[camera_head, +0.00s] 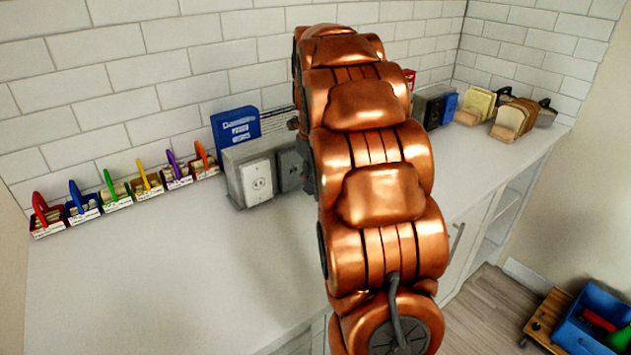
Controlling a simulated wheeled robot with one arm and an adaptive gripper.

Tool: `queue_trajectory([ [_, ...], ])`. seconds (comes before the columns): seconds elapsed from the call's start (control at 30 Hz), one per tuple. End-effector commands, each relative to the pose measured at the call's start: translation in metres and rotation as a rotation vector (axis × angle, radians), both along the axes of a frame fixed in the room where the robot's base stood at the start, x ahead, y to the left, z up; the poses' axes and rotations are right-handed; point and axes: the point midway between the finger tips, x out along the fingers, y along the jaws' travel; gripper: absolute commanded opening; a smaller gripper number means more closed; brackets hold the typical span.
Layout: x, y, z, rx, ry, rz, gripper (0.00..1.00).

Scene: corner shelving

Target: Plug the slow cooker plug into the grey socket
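A grey socket box (234,178) stands on the white counter against the tiled wall. Its front has a white socket (258,181) on the left and a dark grey socket (289,172) on the right. My copper arm rises in front and covers the area just right of the grey socket. Dark parts at the arm's left edge, beside the grey socket, may belong to my gripper (304,155); its fingers cannot be made out. I see neither the slow cooker nor its plug; the arm may hide them.
A blue box (236,127) stands behind the socket box. Several small caddies with coloured handles (116,196) line the wall at left. Books and wooden racks (509,121) stand at the far right. The counter's front left (150,285) is clear. A blue crate (585,312) sits low at right.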

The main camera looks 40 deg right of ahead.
Motion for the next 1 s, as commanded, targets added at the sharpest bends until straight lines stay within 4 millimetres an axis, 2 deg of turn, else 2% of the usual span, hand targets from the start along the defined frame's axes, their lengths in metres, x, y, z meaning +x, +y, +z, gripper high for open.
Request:
queue_trajectory([
  [0.6, 0.046, -0.002, 0.001, 0.0, 0.001, 0.001, 0.0],
  [1.0, 0.052, -0.002, 0.0, -0.001, -0.001, 0.001, 0.0],
])
